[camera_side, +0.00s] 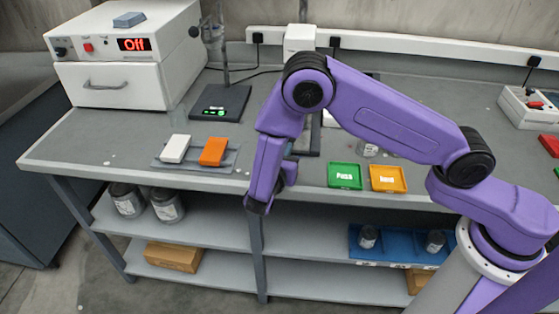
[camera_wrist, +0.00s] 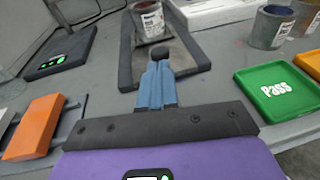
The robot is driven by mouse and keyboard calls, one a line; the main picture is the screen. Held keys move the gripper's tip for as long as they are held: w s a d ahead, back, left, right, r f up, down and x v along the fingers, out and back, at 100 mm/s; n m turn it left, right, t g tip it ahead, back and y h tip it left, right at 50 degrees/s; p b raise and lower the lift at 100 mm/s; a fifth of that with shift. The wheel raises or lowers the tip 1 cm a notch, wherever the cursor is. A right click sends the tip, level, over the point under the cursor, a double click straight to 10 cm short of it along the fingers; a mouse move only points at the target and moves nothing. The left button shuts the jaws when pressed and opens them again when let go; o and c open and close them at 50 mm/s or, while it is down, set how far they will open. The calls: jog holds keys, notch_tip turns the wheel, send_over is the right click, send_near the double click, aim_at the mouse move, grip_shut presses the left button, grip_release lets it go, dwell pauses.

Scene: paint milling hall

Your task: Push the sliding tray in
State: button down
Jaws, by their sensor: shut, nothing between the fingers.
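A dark-rimmed sliding tray (camera_wrist: 193,64) with a grey floor lies ahead of my gripper in the wrist view. A labelled paint can (camera_wrist: 148,22) stands on it toward the far side. In the side view my arm hides most of the tray (camera_side: 310,142). My gripper (camera_wrist: 158,68) is shut and empty, its blue fingers reaching over the tray's near edge. A round black knob (camera_wrist: 160,53) shows right at the fingertips; I cannot tell if they touch.
The green Pass dish (camera_side: 344,176) and a yellow dish (camera_side: 388,179) lie to the right. A small tray with white and orange blocks (camera_side: 213,151) lies left. A black scale (camera_side: 220,102) and a white box with a drawer (camera_side: 115,85) stand further left. A post rises by the scale.

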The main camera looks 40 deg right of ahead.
jog(key=shift+x, duration=1.3)
